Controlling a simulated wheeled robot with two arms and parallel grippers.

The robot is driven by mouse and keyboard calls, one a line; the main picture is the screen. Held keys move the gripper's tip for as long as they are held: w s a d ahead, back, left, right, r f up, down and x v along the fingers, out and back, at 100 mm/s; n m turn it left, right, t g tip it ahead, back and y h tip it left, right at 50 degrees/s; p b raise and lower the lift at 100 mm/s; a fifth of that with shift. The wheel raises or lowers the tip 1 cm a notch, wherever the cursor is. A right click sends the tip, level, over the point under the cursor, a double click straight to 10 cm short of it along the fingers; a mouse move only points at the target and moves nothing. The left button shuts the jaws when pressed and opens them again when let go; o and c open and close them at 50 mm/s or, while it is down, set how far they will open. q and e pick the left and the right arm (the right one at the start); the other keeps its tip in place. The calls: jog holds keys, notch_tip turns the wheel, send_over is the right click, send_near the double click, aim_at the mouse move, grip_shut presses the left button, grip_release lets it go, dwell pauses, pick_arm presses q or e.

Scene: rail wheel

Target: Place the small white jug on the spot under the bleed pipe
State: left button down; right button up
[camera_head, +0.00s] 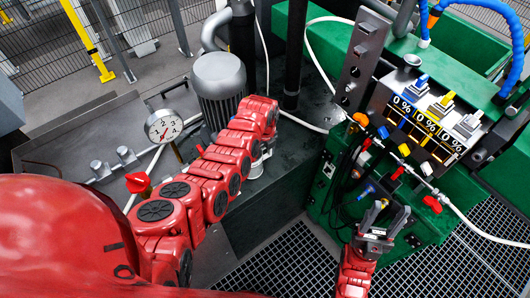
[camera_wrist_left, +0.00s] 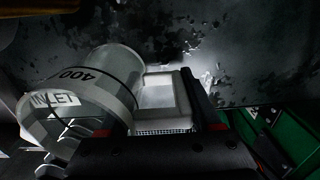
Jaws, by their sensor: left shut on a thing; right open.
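The small white jug (camera_wrist_left: 108,80) is a pale, see-through cylinder marked 400 in the left wrist view. Its squarish white handle (camera_wrist_left: 165,100) lies at the jaws of my left gripper (camera_wrist_left: 172,130), which is shut on it. In the head view, the jug (camera_head: 257,166) shows only partly, below the end of my left arm beside the grey motor. My left gripper (camera_head: 266,147) is mostly hidden there. My right gripper (camera_head: 375,232) is open and empty before the green machine. I cannot clearly pick out the bleed pipe or the spot under it.
A ribbed grey motor (camera_head: 219,90) and a round gauge (camera_head: 164,126) stand by my left arm. The green machine (camera_head: 335,185) carries coloured valves, hoses and a display panel (camera_head: 420,112). A white hose (camera_head: 303,124) crosses the dark surface. Grating (camera_head: 290,262) covers the floor in front.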

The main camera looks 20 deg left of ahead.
pick_arm(q)
jog(key=shift+c, duration=0.5)
grip_release()
jog(key=shift+f, duration=0.1)
notch_tip(320, 180, up, 10)
jog(key=shift+f+b, duration=0.2)
jog(key=shift+b, duration=0.85)
jog(key=shift+r+p, duration=0.6)
jog(key=shift+r, duration=0.75)
